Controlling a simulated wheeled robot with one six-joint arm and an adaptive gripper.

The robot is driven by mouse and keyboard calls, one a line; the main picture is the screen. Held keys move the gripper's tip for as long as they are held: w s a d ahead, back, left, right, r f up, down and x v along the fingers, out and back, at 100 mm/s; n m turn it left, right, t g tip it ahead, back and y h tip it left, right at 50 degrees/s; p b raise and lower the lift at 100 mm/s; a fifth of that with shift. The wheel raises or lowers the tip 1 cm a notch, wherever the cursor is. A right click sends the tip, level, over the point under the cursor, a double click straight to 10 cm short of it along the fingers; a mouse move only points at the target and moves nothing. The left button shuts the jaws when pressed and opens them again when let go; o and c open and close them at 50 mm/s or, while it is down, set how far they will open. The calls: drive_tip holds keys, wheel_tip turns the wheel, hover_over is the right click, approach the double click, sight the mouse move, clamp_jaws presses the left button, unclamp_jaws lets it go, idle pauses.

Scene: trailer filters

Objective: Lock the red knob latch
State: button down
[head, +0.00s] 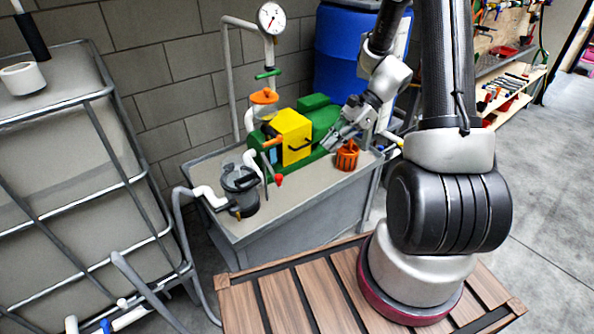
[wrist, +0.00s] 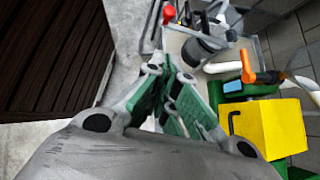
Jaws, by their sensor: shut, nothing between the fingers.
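The red knob (head: 279,180) sits at the end of a thin dark rod in front of the green and yellow pump unit in the head view. It also shows at the top of the wrist view (wrist: 168,13), beyond my fingertips. My gripper (head: 335,141) is over the right part of the pump unit, to the right of the knob and apart from it. In the wrist view my gripper (wrist: 172,68) has its green-padded fingers drawn together with nothing between them. The latch's mounting is too small to make out.
The yellow box (head: 291,137) and green pump body (head: 316,122) stand beside my gripper. A dark filter pot (head: 240,189) stands left of the knob on the grey trailer top (head: 300,194), whose front strip is clear.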

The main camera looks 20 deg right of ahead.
drive_tip(key=shift+a, duration=0.1)
drive_tip(key=a+r+x, duration=0.2)
drive_tip(key=x, duration=1)
drive_tip(key=shift+a+f, duration=0.2)
drive_tip(key=shift+f, duration=0.1)
drive_tip(key=shift+s, duration=0.1)
drive_tip(key=shift+a, duration=0.15)
